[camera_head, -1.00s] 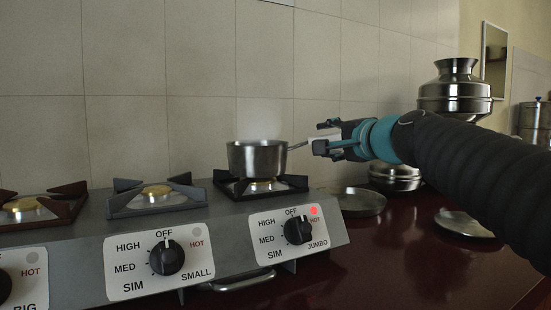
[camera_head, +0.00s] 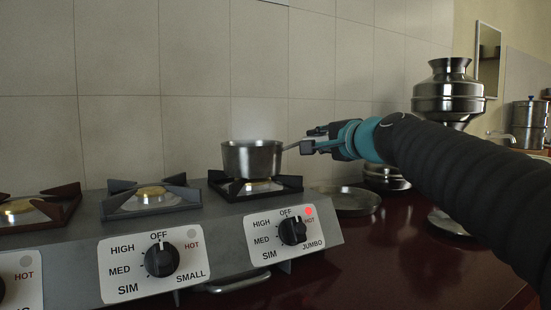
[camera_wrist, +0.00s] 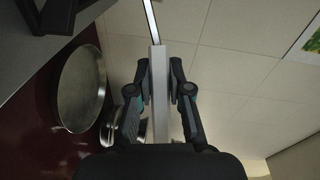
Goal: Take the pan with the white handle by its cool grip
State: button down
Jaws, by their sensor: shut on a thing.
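The small steel pan (camera_head: 252,160) stands upright on the right-hand burner (camera_head: 256,187), with faint steam above it. Its thin metal handle (camera_head: 291,146) points right to my gripper (camera_head: 311,142). In the wrist view, the pale white grip (camera_wrist: 158,80) runs lengthwise between the two fingers of my gripper (camera_wrist: 159,92), which is shut on it. The bare metal rod (camera_wrist: 150,22) continues beyond the fingertips. The pan's bowl is out of the wrist view.
The JUMBO knob (camera_head: 293,231) sits below a lit red HOT lamp (camera_head: 308,211). A shallow steel dish (camera_head: 352,203) lies right of the stove. A large steel vessel (camera_head: 449,92) stands behind my arm. The tiled wall (camera_head: 200,60) is close behind the pan.

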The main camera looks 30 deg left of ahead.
notch_tip(320, 180, up, 8)
jog(key=p, duration=0.3)
jog(key=shift+r, duration=0.15)
notch_tip(320, 180, up, 7)
dwell(1.0)
